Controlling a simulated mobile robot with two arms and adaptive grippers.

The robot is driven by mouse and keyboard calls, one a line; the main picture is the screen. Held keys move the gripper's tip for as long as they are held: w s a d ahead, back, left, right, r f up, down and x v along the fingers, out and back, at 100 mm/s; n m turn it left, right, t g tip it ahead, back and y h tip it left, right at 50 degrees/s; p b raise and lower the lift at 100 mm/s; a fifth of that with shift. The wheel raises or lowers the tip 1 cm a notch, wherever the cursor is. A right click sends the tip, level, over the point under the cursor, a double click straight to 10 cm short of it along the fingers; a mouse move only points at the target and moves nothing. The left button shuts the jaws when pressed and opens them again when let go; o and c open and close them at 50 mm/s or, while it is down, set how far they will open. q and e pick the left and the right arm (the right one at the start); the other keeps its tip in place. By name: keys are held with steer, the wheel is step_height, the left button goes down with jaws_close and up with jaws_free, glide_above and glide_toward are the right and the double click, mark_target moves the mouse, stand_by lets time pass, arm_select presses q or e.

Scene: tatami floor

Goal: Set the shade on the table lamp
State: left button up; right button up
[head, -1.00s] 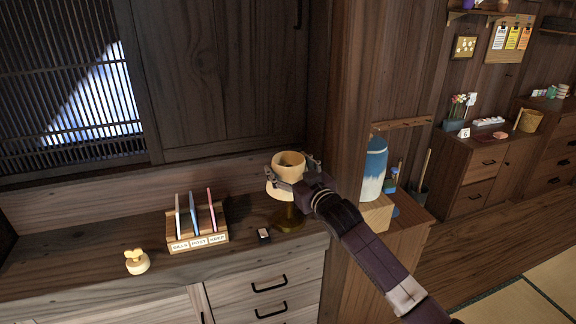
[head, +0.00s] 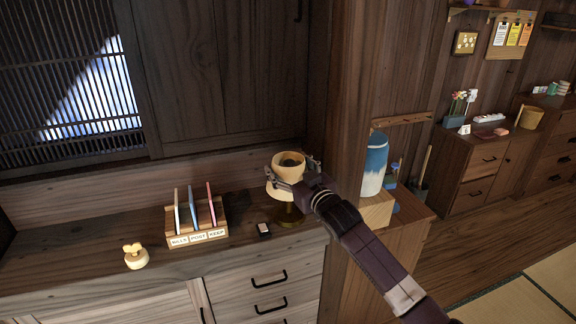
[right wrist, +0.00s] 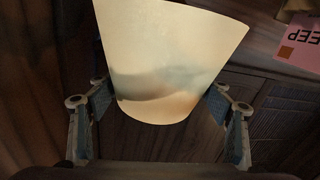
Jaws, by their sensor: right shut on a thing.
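The cream lampshade (head: 287,188) is in my right gripper (head: 292,173), whose fingers close on its two sides. The shade is upright with its round top opening showing, and something dark shows inside that opening. The brass lamp base (head: 289,220) stands on the cabinet top directly under the shade. The shade hides the lamp's upper part, so I cannot tell whether the shade rests on it. In the right wrist view the shade (right wrist: 170,55) fills the middle between the two fingers. My left gripper is not in view.
A small dark box (head: 263,229) lies just left of the lamp base. A labelled letter rack (head: 198,238) and a cream knobbed object (head: 135,257) stand farther left. A wooden post (head: 345,130) rises close on the right, with a blue-and-white object (head: 375,165) beyond it.

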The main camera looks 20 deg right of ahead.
steer(key=shift+f, duration=0.1)
stand_by(0.3)
steer(key=o, duration=1.4)
steer(key=shift+o, duration=1.1)
steer(key=shift+r+p, duration=2.9)
steer(key=shift+r, duration=0.15)
steer(key=shift+f, duration=0.1)
